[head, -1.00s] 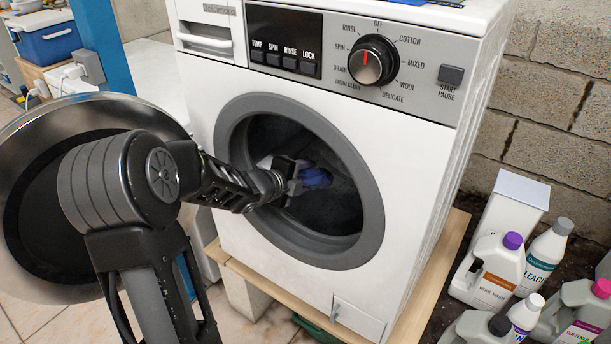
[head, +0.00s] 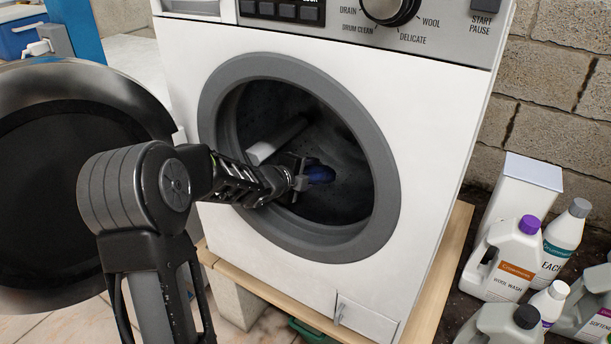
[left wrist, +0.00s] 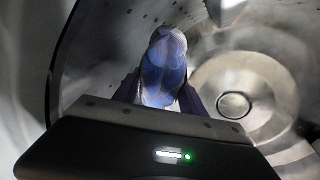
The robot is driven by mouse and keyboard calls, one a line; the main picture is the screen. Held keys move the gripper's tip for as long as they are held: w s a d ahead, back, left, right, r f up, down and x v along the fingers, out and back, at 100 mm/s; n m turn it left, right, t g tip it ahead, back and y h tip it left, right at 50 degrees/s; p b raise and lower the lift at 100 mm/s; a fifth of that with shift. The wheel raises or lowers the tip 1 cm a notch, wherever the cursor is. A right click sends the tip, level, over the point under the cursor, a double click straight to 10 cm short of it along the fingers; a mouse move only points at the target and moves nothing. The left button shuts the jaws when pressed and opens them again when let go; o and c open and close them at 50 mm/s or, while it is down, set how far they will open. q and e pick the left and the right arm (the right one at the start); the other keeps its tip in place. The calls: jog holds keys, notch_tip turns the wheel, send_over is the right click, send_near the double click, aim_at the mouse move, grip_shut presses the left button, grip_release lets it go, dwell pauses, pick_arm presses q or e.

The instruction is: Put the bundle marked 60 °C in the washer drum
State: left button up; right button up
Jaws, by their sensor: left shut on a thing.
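The washer (head: 300,130) stands ahead with its round drum opening (head: 335,205) facing me. Its door (head: 70,190) is swung open to the left. My left gripper (head: 307,178) is inside the opening, shut on a blue bundle (head: 320,174). In the left wrist view the bundle (left wrist: 162,68) sits between the two fingers, with the metal drum wall (left wrist: 105,60) around it. It appears held clear of the drum surface. No 60 °C mark can be read on it. My right gripper is not in view.
Several detergent bottles, among them a wool wash bottle (head: 500,258), and a white box (head: 520,195) stand on the floor at the right. The washer rests on a wooden board (head: 447,265) over blocks (head: 236,298). A block wall (head: 560,90) closes the right side.

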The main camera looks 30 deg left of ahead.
pick_arm(q)
jog(key=o, duration=1.5)
jog(key=shift+o, duration=0.7)
jog(key=o, duration=0.5)
jog(key=p+v, duration=0.2)
jog(key=v, duration=0.5)
